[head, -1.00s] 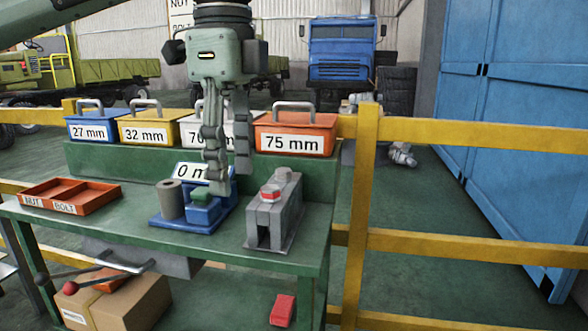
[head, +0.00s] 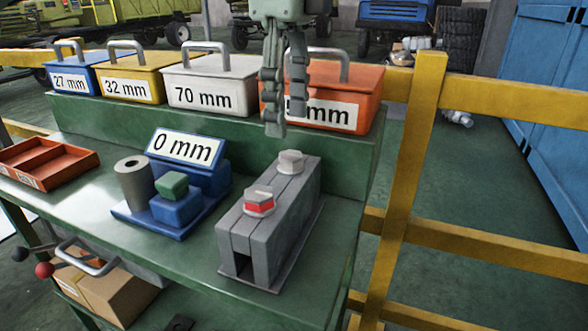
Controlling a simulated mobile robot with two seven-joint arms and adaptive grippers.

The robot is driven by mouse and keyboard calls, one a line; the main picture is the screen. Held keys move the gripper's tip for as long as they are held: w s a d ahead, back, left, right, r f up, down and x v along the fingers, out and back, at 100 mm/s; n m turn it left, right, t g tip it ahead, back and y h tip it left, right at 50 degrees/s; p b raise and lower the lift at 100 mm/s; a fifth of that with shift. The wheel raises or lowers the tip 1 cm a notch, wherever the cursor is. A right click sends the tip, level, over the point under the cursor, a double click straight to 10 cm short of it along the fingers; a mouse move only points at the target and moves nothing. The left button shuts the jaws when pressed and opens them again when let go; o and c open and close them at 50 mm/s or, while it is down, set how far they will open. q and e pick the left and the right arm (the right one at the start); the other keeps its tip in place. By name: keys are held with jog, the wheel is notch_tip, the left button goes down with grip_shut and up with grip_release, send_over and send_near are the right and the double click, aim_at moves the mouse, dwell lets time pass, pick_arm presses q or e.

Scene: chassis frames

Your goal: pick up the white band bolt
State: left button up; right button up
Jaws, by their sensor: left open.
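A grey clamp-like block (head: 268,240) stands on the green bench and carries two hex-headed bolts. The rear bolt (head: 290,162) is pale all over and looks like the white band bolt, though its band is hard to tell apart. The front bolt (head: 259,203) has a red band. My left gripper (head: 284,110) is open and empty, pointing down above and behind the pale bolt, in front of the bins. It does not touch the bolt. My right gripper is not in view.
Bins marked 27 mm (head: 70,79), 32 mm (head: 127,86), 70 mm (head: 205,93) and orange (head: 368,99) line the raised back ledge. A blue fixture (head: 205,180) reading 0 mm and an orange tray (head: 50,160) lie left. A yellow rail (head: 413,130) stands right.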

aim_at(290, 155)
pick_arm(q)
notch_tip(290, 155, down, 5)
jog(key=shift+w+d+f, duration=0.15)
jog(key=shift+f, duration=0.05)
jog(key=shift+c, duration=0.2)
grip_shut()
